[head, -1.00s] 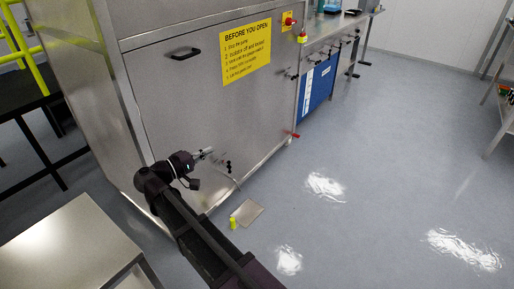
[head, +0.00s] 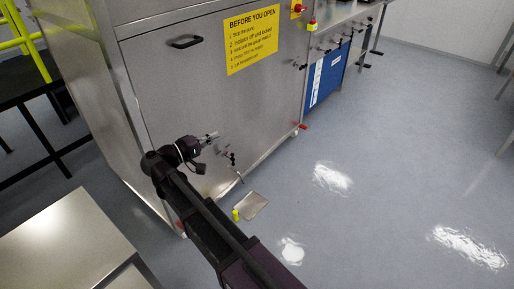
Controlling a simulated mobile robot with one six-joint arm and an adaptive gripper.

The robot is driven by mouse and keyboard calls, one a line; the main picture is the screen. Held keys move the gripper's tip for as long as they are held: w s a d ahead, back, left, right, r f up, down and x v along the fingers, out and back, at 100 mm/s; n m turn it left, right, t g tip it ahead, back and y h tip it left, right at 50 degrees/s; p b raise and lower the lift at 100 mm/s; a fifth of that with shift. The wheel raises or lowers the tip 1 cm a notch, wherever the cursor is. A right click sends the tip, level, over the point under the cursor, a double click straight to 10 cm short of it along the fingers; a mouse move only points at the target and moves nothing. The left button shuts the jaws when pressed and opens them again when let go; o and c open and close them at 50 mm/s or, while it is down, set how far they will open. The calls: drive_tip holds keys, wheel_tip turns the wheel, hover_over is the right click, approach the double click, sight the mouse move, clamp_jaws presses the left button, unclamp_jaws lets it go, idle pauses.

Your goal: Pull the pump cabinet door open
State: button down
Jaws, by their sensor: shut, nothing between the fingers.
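The pump cabinet door (head: 165,95) is a large grey steel panel, and it looks closed. Its black handle (head: 186,42) is near the top left of the panel. A yellow "BEFORE YOU OPEN" sign (head: 252,42) is on the panel to the right of the handle. My gripper (head: 215,135) is shut and empty, in front of the lower part of the panel, well below the handle. Whether its tips touch the panel cannot be told. My arm hides part of the panel's lower edge.
Small dark valve fittings (head: 231,157) are just right of my gripper. A grey plate (head: 252,205) and a yellow-green cylinder (head: 236,215) are on the floor below. A steel table (head: 60,245) stands at the lower left. The floor at right is open.

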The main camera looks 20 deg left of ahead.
wheel_tip(320, 180, down, 10)
drive_tip(key=b, duration=0.9)
drive_tip(key=shift+w+d+r, duration=0.15)
drive_tip(key=shift+r, duration=0.05)
drive_tip(key=shift+w, duration=0.1)
drive_tip(key=s+d+x, duration=0.1)
drive_tip(key=d+x, duration=0.1)
drive_tip(key=x, duration=1)
drive_tip(key=shift+d, duration=0.35)
drive_tip(key=shift+s, duration=0.1)
idle(0.8)
drive_tip(key=shift+a, duration=0.1)
idle(0.5)
